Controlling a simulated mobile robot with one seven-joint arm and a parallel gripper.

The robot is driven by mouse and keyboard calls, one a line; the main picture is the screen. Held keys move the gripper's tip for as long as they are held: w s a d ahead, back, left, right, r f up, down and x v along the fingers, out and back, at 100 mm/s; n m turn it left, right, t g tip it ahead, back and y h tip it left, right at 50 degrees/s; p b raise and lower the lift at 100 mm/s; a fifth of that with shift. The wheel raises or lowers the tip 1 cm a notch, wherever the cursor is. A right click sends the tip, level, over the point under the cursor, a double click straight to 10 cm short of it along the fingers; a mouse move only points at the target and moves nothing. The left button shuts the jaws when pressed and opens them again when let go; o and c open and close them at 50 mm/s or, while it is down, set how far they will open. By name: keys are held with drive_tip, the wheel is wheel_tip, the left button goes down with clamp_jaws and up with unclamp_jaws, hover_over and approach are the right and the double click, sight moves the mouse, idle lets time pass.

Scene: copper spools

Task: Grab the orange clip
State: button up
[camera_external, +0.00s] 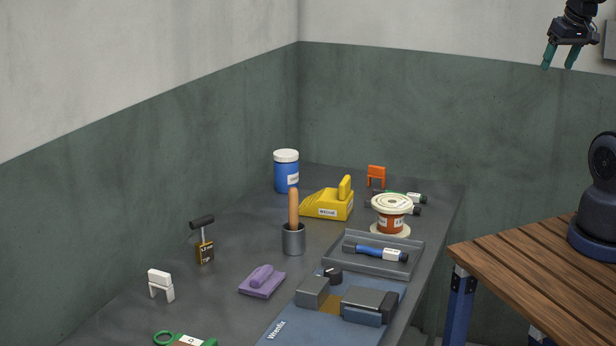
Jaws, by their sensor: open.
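The orange clip (376,174) stands upright on the dark workbench near its far end, with two short legs down. It is behind the copper spool (390,217) and to the right of the yellow tool (328,203). My gripper (558,66) is high at the top right, in front of the wall, with its two teal fingers apart and empty. It is well above and to the right of the clip, touching nothing.
A green-and-white tool (407,198) lies just right of the clip. A blue jar (286,175) stands to the left. A grey tray (412,262), a vise (368,303), a cup with a wooden handle (293,240) and a white clip (160,284) occupy the nearer bench. A wooden table (530,268) is at right.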

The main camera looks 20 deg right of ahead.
sight(380, 175)
drive_tip(key=shift+o, duration=0.4)
